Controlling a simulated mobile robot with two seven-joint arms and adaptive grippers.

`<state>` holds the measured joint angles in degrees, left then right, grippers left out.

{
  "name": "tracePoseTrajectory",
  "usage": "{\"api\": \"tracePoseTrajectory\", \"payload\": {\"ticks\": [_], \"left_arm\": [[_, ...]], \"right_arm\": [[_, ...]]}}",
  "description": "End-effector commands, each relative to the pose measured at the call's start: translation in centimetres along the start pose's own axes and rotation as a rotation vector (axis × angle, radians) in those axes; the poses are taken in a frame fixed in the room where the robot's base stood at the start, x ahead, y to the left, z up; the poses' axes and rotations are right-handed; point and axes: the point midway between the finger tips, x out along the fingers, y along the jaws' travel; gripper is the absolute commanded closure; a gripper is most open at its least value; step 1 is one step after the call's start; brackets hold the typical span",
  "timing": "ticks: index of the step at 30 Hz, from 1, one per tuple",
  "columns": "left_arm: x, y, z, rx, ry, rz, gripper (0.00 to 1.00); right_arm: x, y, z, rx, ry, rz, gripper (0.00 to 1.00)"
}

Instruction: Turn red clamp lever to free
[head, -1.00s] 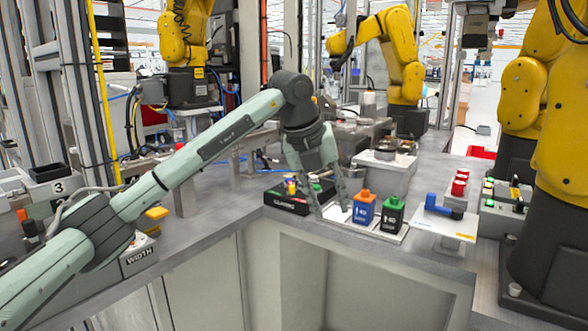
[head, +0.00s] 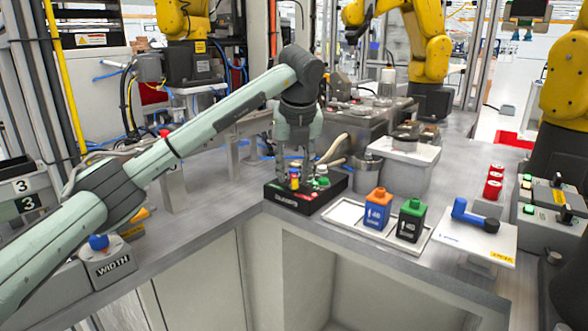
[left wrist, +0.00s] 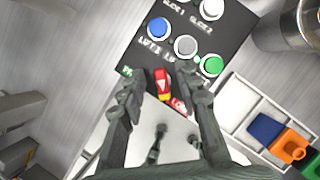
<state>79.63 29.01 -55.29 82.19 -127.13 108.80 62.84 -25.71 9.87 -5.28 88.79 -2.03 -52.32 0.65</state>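A small red lever with a yellow part (left wrist: 162,84) sits near the edge of a black panel (left wrist: 226,38) in the left wrist view. In the head view, the red and yellow lever (head: 295,181) shows on the low black box (head: 288,204). My left gripper (head: 296,172) points down at this box. In the left wrist view, the open, empty left gripper (left wrist: 160,87) has one finger on each side of the lever. I cannot tell whether the fingers touch it or how far above it they are. My right gripper is not in view.
Blue (left wrist: 159,27), grey and green round knobs stand close to the fingers on the panel. A white tray with an orange-topped blue bottle (head: 377,207) and a green-topped dark bottle (head: 411,220) stands to the right. A blue handle (head: 474,216) lies on a white plate farther right.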

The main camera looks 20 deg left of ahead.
Motion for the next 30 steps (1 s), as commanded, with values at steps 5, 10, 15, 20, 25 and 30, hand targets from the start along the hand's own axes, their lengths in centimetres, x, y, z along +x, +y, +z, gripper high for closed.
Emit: {"api": "tracePoseTrajectory", "payload": {"ticks": [5,10,15,20,25,30], "left_arm": [[0.5,0.0,0.0,0.0,-0.001,-0.001,0.67],[0.5,0.0,0.0,0.0,0.0,-0.001,0.7],[0.5,0.0,0.0,0.0,0.0,-0.001,0.91],[0.5,0.0,0.0,0.0,0.0,-0.001,1.0],[0.4,0.0,0.0,0.003,0.0,-0.002,1.0],[0.5,0.0,0.0,0.03,0.0,-0.014,1.0]], "right_arm": [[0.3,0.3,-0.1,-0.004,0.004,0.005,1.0],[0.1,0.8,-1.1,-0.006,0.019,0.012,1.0],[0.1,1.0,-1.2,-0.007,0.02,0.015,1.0],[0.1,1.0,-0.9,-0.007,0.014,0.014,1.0],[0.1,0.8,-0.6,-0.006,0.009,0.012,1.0],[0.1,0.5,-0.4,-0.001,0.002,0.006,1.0]]}}
